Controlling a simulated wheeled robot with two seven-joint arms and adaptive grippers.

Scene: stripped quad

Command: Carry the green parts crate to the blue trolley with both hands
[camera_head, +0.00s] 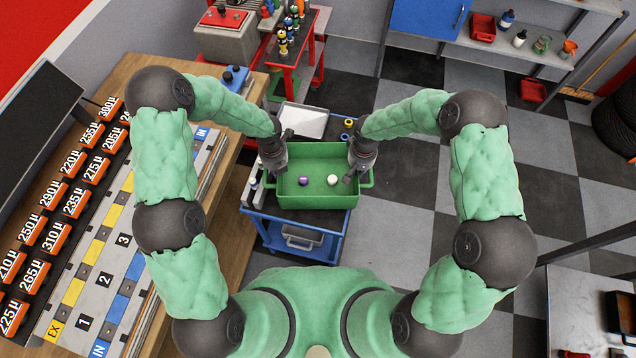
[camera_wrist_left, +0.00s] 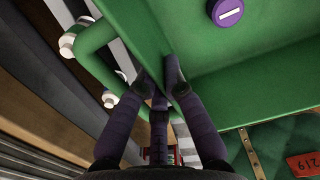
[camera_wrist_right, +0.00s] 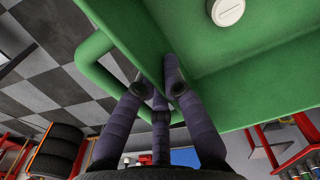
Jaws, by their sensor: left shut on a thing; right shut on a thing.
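The green parts crate (camera_head: 318,203) is in the middle of the head view, level-looking, with a purple round part (camera_head: 303,181) and a white round part (camera_head: 333,180) in it. My left gripper (camera_head: 280,172) is shut on its left side wall; the left wrist view shows the fingers clamping the wall (camera_wrist_left: 230,85) beside the handle. My right gripper (camera_head: 353,175) is shut on the right side wall, also seen in the right wrist view (camera_wrist_right: 230,85). The blue trolley (camera_head: 330,247) lies beneath the crate. I cannot tell whether the crate touches its top.
A wooden workbench (camera_head: 230,185) with labelled orange boxes is close on the left. A white tray (camera_head: 303,122) and small round parts (camera_head: 348,123) lie behind the crate. A red stand (camera_head: 290,60) is further back. Checkered floor (camera_head: 405,200) is open to the right.

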